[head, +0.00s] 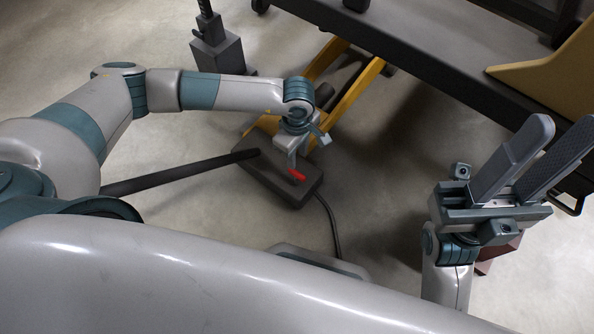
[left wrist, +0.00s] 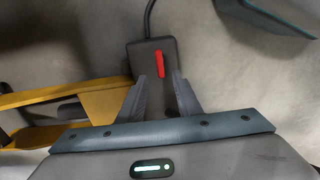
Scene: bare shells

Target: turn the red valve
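The red valve (head: 297,175) is a small red handle on a dark grey box (head: 306,191) on the floor. In the left wrist view the red valve (left wrist: 159,63) stands nearly upright in the picture on the box (left wrist: 141,57). My left gripper (head: 296,160) points down over the box, right by the valve. In the left wrist view the left gripper (left wrist: 160,77) is open, its two fingertips on either side of the handle's near end. I cannot tell whether they touch it. My right gripper (head: 564,124) is open and empty at the right, far from the valve.
A dark bar (head: 185,172) runs from the box to the left. A black cable (head: 331,222) leaves the box. A yellow frame (head: 356,94) stands just behind it, below a dark beam (head: 425,52). A grey block with a post (head: 217,52) stands behind my left arm.

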